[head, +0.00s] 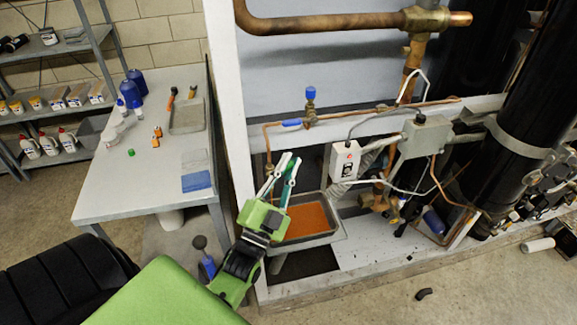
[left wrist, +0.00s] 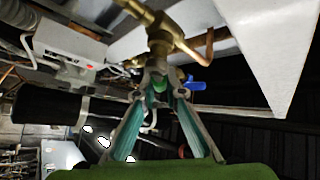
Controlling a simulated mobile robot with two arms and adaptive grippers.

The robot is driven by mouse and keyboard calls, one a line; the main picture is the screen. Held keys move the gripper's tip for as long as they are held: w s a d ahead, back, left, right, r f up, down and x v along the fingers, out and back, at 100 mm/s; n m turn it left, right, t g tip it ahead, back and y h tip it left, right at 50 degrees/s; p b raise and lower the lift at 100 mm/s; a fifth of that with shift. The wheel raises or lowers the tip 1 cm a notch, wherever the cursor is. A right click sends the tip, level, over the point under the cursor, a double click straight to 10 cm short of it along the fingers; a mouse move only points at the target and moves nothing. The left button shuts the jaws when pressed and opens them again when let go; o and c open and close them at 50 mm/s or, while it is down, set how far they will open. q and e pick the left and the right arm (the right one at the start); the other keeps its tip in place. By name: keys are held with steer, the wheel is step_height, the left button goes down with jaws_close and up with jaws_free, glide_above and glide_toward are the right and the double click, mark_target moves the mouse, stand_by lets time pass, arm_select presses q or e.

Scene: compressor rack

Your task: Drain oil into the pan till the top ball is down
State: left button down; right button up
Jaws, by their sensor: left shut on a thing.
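The oil pan (head: 302,243) is a grey tray on the rack's lower deck in the head view. Orange-brown oil (head: 308,219) covers its floor. My left gripper (head: 287,160) reaches up in front of the pan's left part, with its fingertips above it. In the left wrist view my left gripper (left wrist: 159,78) is shut on a small green part between its tips, close under a brass fitting (left wrist: 158,38). A blue valve handle (left wrist: 198,86) is just right of the tips; a blue handle (head: 292,122) also shows in the head view. I cannot make out the sight balls. My right gripper is out of view.
A white upright post (head: 233,150) and a cross beam (head: 400,118) frame the space around my left arm. A white box (head: 345,161) with cables hangs right of the gripper. A bench (head: 150,190) with bottles and tools stands at the left.

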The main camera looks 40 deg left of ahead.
arm_select(q)
steer(key=c, duration=2.1)
jaws_free()
steer(key=v, duration=1.2)
